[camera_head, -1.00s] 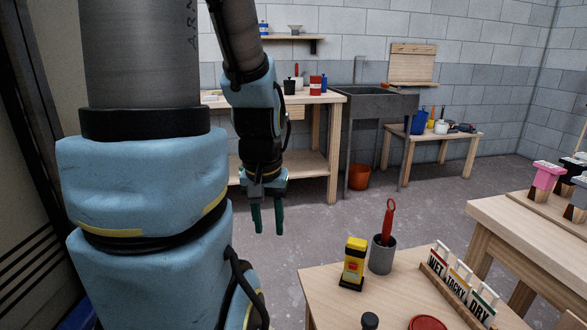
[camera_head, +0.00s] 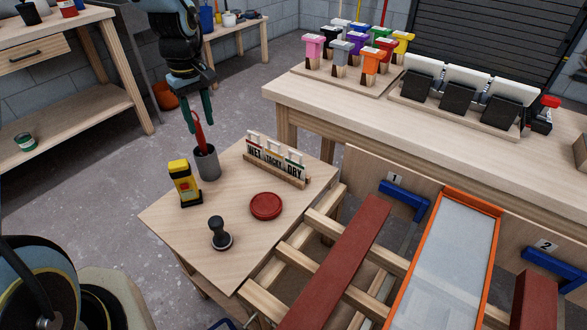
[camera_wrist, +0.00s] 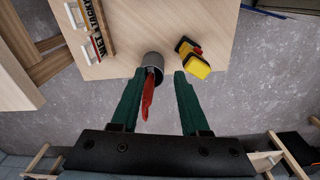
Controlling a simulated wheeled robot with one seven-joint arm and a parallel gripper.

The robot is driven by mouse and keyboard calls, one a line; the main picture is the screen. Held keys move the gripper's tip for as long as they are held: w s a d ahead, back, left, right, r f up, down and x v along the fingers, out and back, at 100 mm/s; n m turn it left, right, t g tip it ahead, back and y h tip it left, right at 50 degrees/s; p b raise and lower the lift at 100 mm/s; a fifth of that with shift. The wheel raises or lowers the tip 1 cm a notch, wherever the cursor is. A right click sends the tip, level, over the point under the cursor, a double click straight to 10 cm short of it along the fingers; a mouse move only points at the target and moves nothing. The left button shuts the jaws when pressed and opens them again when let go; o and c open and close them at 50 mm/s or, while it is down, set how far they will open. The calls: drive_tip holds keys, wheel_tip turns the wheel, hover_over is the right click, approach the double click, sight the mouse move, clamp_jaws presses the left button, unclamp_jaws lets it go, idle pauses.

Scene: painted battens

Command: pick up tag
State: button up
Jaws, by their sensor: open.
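Several tags marked WET, TACKY and DRY stand upright in a wooden rack (camera_head: 274,172) on the small table in the head view. The WET tag (camera_head: 254,152) is at the left end, the TACKY tag (camera_head: 273,161) in the middle and the DRY tag (camera_head: 295,171) at the right. The rack also shows at the upper left of the wrist view (camera_wrist: 85,15). My gripper (camera_head: 196,113) is open and empty, to the left of the rack and near the grey cup. In the wrist view its fingers (camera_wrist: 160,72) point towards the table edge, with the cup close to the left fingertip.
The grey cup (camera_head: 207,164) holds a red-handled tool (camera_head: 199,133). A yellow device (camera_head: 180,180), a black stamp (camera_head: 219,234) and a red round pad (camera_head: 266,206) share the table. Battens on a frame (camera_head: 340,262) lie to the right. A bench with coloured brushes stands behind.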

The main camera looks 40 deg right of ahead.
drive_tip(key=s+d+f+n, duration=0.1)
drive_tip(key=s+d+f, duration=0.15)
drive_tip(key=d, duration=0.45)
drive_tip(key=s+d+f, duration=0.2)
drive_tip(key=s+d, duration=0.1)
drive_tip(key=d, duration=0.3)
drive_tip(key=n, duration=0.1)
hover_over(295, 164)
drive_tip(key=f, duration=0.3)
drive_tip(key=shift+w+d+f+g, duration=0.1)
drive_tip(key=shift+d+f+g, duration=0.15)
drive_tip(key=shift+f+g, duration=0.05)
drive_tip(key=f, duration=0.4)
drive_tip(key=shift+s+d+f+p, duration=0.2)
drive_tip(key=shift+f+p, duration=0.05)
drive_tip(key=shift+p, duration=0.15)
drive_tip(key=shift+w+a+f+p, duration=0.15)
drive_tip(key=shift+f+p, duration=0.4)
drive_tip(key=shift+f, duration=1.05)
drive_tip(key=shift+w+a+f+p, duration=0.1)
drive_tip(key=shift+f+p, duration=0.45)
drive_tip(key=shift+f, duration=1.05)
drive_tip(key=shift+c, duration=0.2)
clamp_jaws()
